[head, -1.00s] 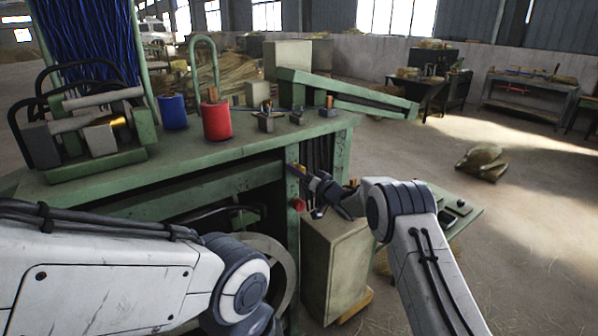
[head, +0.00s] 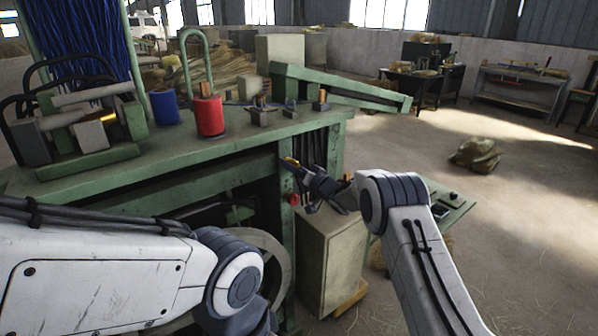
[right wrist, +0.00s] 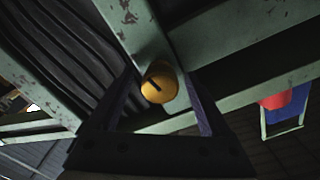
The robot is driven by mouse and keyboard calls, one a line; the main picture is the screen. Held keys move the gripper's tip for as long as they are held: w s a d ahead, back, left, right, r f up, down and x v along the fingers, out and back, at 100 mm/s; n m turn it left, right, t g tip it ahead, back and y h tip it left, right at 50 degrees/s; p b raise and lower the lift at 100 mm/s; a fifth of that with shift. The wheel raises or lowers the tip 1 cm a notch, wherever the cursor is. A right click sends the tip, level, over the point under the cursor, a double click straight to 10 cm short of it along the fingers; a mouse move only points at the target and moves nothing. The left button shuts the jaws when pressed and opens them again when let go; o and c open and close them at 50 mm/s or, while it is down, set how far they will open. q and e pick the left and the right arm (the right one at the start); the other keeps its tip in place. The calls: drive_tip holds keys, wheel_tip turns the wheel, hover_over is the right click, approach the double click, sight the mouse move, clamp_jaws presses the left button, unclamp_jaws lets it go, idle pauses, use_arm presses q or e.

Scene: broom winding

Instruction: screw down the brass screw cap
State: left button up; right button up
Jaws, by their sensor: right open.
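The brass screw cap (right wrist: 159,83) is a round yellow cap with a dark slot, on a green post of the machine. In the right wrist view it shows between the two fingertips of my right gripper (right wrist: 160,94), with a gap on each side. That gripper is open; I cannot tell how deep the cap sits between the fingers. In the head view my right gripper (head: 301,176) is at the machine's front post, and the cap is a small yellow spot (head: 291,162). My left arm comes in from the left, with its gripper out of view.
A green machine bench (head: 190,165) carries a red spool (head: 209,117) and a blue spool (head: 164,107). A red knob (head: 293,199) is just below my right gripper. A beige cabinet (head: 329,255) stands below it. The floor to the right is mostly clear.

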drive_tip(key=b+v, duration=0.3)
drive_tip(key=v, duration=0.7)
drive_tip(key=shift+s, duration=0.15)
drive_tip(key=s+a+n+g+h, duration=0.1)
drive_tip(key=s+a+g+h, duration=0.2)
drive_tip(key=s, duration=0.5)
drive_tip(key=s+a+n+g+h, duration=0.1)
drive_tip(key=s+a+g+h, duration=0.2)
drive_tip(key=s, duration=0.6)
drive_tip(key=s+d+f+n+g+h, duration=0.1)
drive_tip(key=s+g, duration=0.3)
drive_tip(key=s, duration=1.3)
drive_tip(key=s+d+f+n+g+h, duration=0.2)
drive_tip(key=s+d+n+g, duration=0.1)
drive_tip(key=s, duration=1.3)
drive_tip(key=shift+s+d+f+n+g+h, duration=0.3)
drive_tip(key=shift+s+d+n+g, duration=0.1)
drive_tip(key=shift+g, duration=0.4)
